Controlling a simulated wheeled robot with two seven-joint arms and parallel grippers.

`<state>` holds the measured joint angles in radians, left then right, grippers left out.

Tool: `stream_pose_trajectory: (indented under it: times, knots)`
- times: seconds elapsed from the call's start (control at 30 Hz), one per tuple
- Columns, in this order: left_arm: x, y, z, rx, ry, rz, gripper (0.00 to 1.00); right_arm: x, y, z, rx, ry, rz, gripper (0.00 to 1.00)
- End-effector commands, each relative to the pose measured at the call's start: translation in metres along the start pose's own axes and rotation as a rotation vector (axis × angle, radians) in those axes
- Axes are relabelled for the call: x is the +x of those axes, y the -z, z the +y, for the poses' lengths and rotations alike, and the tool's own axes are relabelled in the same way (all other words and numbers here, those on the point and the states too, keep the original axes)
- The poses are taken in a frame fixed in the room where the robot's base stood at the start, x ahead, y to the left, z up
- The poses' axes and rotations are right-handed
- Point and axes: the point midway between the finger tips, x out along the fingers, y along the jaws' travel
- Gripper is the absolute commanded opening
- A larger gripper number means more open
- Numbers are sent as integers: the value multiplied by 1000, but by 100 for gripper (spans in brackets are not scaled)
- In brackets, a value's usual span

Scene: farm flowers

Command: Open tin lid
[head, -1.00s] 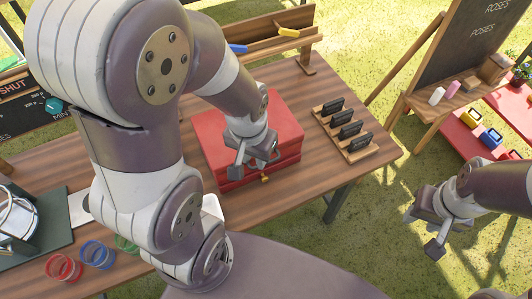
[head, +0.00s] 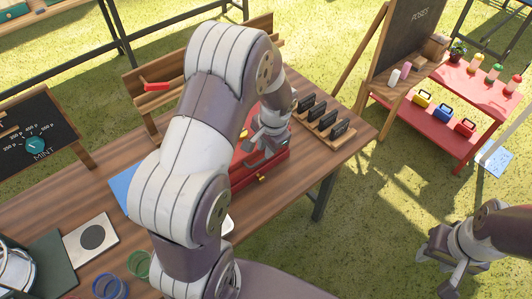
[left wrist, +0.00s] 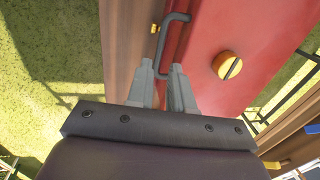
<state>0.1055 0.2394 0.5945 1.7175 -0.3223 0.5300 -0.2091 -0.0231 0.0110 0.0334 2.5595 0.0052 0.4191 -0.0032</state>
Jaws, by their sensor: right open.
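The red tin (head: 262,172) sits on the wooden table, mostly hidden in the head view behind my left arm. Its red lid (left wrist: 225,25) fills much of the left wrist view, with a round yellow knob (left wrist: 227,65) and a dark grey handle (left wrist: 172,45). My left gripper (left wrist: 162,68) is at the handle, fingers apart, with the handle's near end between or just beyond the fingertips; contact cannot be told. In the head view my left gripper (head: 268,140) is over the tin. My right gripper (head: 445,262) is open and empty, off to the right above the grass.
A wooden rack with black holders (head: 322,118) stands right of the tin. A blackboard with a teal dial (head: 36,145) is at the left. A green ring (head: 138,264) and a blue ring (head: 108,287) lie near the front edge. A red shelf (head: 440,128) stands beyond the table.

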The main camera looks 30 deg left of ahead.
Motion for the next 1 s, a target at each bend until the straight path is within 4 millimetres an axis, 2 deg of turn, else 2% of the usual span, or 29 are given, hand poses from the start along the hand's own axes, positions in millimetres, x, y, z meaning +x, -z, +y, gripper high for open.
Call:
stream_pose_trajectory:
  times: [0.1,0.3,0.53,0.6,1.0]
  knots:
    - [23,0,0,0,-2,-2,21,-3,0,0,0,0,0,43]
    - [41,0,0,-1,0,2,21,-3,0,0,0,0,0,43]
    - [42,0,0,-2,0,2,21,-3,0,0,0,0,0,43]
    - [42,0,0,-1,0,2,0,-3,0,0,0,0,0,43]
    - [42,1,0,-1,0,2,0,-3,0,0,0,0,0,43]
